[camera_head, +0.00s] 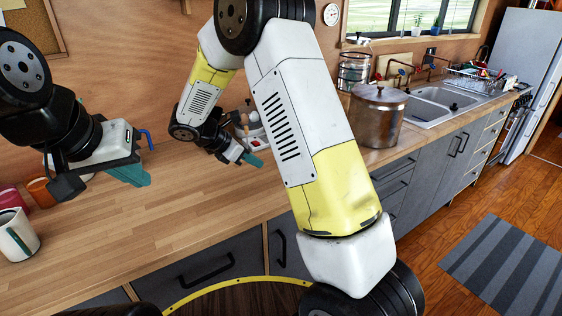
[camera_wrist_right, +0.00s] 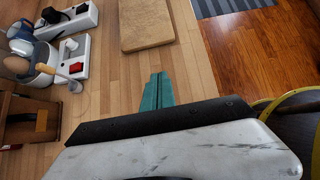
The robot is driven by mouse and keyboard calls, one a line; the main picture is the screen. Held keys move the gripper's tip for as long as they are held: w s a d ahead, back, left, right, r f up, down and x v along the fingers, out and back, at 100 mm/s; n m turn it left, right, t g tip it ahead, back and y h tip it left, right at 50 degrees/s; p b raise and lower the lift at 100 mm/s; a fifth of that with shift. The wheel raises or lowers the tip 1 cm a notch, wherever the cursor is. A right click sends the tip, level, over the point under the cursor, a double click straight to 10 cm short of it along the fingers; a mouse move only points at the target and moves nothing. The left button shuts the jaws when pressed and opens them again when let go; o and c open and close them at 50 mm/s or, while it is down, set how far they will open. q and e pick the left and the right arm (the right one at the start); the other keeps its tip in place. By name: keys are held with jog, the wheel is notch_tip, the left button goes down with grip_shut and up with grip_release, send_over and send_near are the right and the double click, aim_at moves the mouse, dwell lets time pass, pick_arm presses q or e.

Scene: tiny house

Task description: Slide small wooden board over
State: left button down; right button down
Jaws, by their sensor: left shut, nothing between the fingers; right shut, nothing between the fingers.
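The small wooden board (camera_wrist_right: 146,25) lies flat on the wooden countertop (camera_wrist_right: 110,110) at the top middle of the right wrist view. I cannot make it out in the head view, where my right arm covers part of the counter. My right gripper (camera_head: 254,160) is shut and empty, with teal fingers low over the counter. In the right wrist view its fingertips (camera_wrist_right: 158,78) point toward the board's near edge, with a small gap between them. My left gripper (camera_head: 132,175) is shut and empty above the counter at the left.
A lidded metal pot (camera_head: 378,118) stands on the counter before the sink (camera_head: 440,103). White socket strips (camera_wrist_right: 66,22) and a container with wooden utensils (camera_wrist_right: 30,70) lie left of the board. A white mug (camera_head: 17,236) stands far left. The counter's front edge is close right of the board.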

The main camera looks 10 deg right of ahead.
aim_at(281, 178)
jog(key=x, duration=1)
jog(key=shift+d+f, duration=0.1)
jog(key=shift+f, duration=0.05)
jog(key=shift+w+d, duration=0.25)
jog(key=shift+d, duration=0.35)
jog(key=shift+w+d, duration=0.25)
jog(key=shift+d, duration=0.3)
jog(key=shift+w+d, duration=0.25)
jog(key=shift+d, duration=0.35)
jog(key=d, duration=0.1)
jog(key=w+d, duration=0.1)
jog(key=d, duration=0.1)
jog(key=shift+w+d, duration=0.25)
jog(key=shift+d, duration=0.15)
jog(key=shift+a, duration=0.1)
